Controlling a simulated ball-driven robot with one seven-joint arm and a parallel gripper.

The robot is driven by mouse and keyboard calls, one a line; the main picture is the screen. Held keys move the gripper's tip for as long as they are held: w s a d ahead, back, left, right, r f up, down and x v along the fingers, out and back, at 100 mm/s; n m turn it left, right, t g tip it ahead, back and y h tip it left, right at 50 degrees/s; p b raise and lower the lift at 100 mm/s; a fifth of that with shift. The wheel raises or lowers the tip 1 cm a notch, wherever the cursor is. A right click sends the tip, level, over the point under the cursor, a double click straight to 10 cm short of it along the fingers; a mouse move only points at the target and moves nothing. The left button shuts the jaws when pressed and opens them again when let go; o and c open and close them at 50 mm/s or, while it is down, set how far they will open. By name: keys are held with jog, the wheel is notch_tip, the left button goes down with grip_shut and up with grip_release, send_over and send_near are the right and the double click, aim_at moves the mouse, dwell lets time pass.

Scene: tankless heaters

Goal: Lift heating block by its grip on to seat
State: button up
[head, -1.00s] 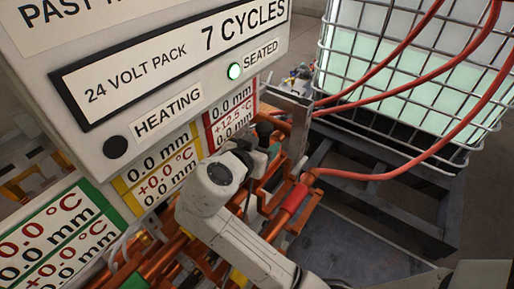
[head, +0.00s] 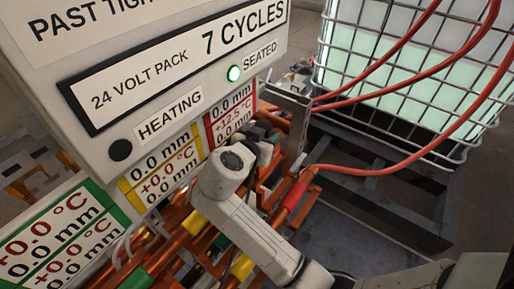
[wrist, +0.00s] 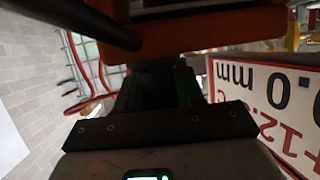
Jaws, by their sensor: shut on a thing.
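My gripper (wrist: 155,95) is shut on a dark grip in the wrist view; the fingertips and most of the grip are in shadow. An orange-brown block (wrist: 215,28), which looks like the heating block, fills the top of that view just beyond the fingers. In the head view my gripper (head: 262,136) is small and partly hidden by my arm, beside the copper-coloured framework under the panel. I cannot tell the seat apart there, nor whether the block touches it.
A large grey panel (head: 190,62) reading "7 CYCLES" overhangs the work on the left, with red, yellow and green label boards below. Copper pipes (head: 170,245) run under my arm. Red hoses (head: 400,172) cross in front of a caged tank (head: 400,80) at right.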

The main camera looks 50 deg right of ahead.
aim_at(266, 127)
grip_shut()
jog(key=shift+r, duration=0.2)
jog(key=shift+r+b, duration=0.3)
jog(key=shift+r, duration=0.25)
notch_tip(266, 127, up, 2)
jog(key=shift+r+b, duration=0.1)
jog(key=shift+b, duration=0.3)
jog(key=s+b, duration=0.4)
jog(key=s, duration=1.4)
jog(key=shift+d, duration=0.35)
